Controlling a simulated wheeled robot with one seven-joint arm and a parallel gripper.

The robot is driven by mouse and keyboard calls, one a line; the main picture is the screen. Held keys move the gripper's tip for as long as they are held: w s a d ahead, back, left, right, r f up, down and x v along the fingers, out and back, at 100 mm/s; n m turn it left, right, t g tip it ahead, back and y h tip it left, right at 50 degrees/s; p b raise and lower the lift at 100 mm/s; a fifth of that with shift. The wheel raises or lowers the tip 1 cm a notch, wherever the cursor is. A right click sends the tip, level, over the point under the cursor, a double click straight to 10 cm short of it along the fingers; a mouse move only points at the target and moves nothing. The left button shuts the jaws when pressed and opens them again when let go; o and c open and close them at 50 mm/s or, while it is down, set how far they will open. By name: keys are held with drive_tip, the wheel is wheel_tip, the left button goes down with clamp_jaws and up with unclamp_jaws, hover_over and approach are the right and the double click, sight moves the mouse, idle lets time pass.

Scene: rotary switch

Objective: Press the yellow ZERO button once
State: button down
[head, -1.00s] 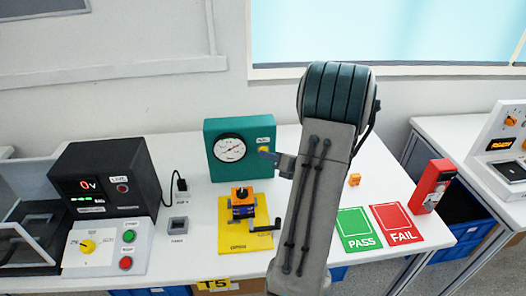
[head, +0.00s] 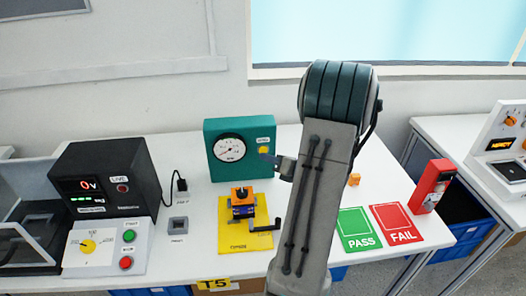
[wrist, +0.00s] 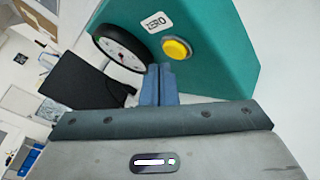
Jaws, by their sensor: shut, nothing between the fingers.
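The teal gauge box (head: 212,171) stands at the back of the white table with a round dial (head: 229,148) on its front. The yellow ZERO button (head: 263,150) is on the same face, right of the dial, under a small label. In the wrist view the button (wrist: 177,50) shows just above and right of my fingertips, below the ZERO label (wrist: 157,22). My gripper (wrist: 159,70) is shut, its two blue fingers together and empty. In the head view my gripper (head: 267,156) is close beside the button; I cannot tell whether they touch.
An orange and blue crank device (head: 243,200) stands on a yellow mat (head: 235,238) in front of the box. A black voltage unit (head: 125,165) is at the left. Green PASS (head: 357,229) and red FAIL (head: 396,223) cards lie to the right of my arm.

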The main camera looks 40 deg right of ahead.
drive_tip(key=shift+s, duration=0.1)
drive_tip(key=shift+s+a, duration=0.45)
drive_tip(key=shift+s, duration=0.25)
drive_tip(key=shift+s+a, duration=0.45)
drive_tip(key=shift+s, duration=0.25)
drive_tip(key=shift+s+a, duration=0.45)
drive_tip(key=shift+s, duration=0.25)
